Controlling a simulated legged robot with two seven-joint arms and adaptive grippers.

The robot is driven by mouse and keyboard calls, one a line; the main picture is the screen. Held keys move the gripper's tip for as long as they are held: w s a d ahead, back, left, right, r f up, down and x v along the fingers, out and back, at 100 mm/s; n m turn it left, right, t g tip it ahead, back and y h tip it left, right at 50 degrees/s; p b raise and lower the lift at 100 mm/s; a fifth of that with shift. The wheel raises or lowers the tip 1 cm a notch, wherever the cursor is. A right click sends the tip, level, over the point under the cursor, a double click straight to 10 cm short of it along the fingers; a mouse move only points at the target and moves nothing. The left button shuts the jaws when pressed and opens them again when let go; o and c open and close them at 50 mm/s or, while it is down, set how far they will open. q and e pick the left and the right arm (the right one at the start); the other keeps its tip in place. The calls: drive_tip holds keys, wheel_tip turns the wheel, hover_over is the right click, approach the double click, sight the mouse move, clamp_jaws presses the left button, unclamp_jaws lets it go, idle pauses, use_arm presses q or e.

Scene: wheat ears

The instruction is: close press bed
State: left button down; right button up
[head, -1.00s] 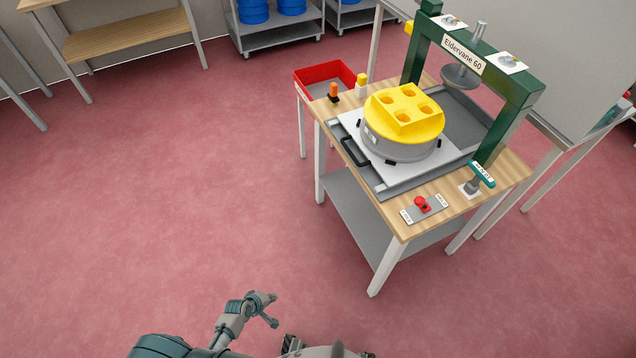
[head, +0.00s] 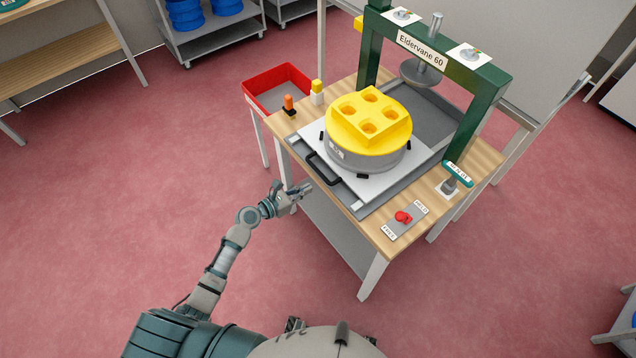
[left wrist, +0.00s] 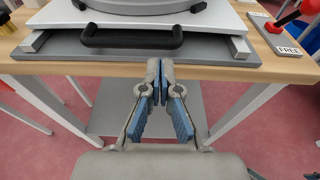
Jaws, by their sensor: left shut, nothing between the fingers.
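The press bed (head: 393,180) is a pale sliding plate on a grey tray, pulled out toward the table's front, with a black handle (head: 322,170) on its front edge. A grey round mould with a yellow lid (head: 368,118) sits on it, in front of the green press frame (head: 482,110). My left gripper (head: 304,190) is shut and empty, just short of the table's front edge and below the handle. In the left wrist view the fingers (left wrist: 160,88) are together, apart from the handle (left wrist: 132,38). My right gripper does not show.
A red selector (head: 403,217) on a plate marked FREE and a teal-handled lever (head: 456,175) stand on the table's right. An orange-topped item (head: 289,105) and a red bin (head: 278,88) are at the left. Open floor lies left of the table.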

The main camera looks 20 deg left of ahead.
sight(338, 169)
use_arm(q)
drive_tip(key=shift+w+a+b+x, duration=0.1)
drive_tip(key=shift+a+x, duration=0.05)
drive_tip(key=shift+x, duration=0.75)
drive_tip(key=shift+w+a+b+x, duration=0.1)
drive_tip(key=shift+x, duration=0.75)
drive_tip(key=shift+w+a+b+x, duration=0.1)
drive_tip(key=shift+a+x, duration=0.05)
drive_tip(key=shift+x, duration=0.75)
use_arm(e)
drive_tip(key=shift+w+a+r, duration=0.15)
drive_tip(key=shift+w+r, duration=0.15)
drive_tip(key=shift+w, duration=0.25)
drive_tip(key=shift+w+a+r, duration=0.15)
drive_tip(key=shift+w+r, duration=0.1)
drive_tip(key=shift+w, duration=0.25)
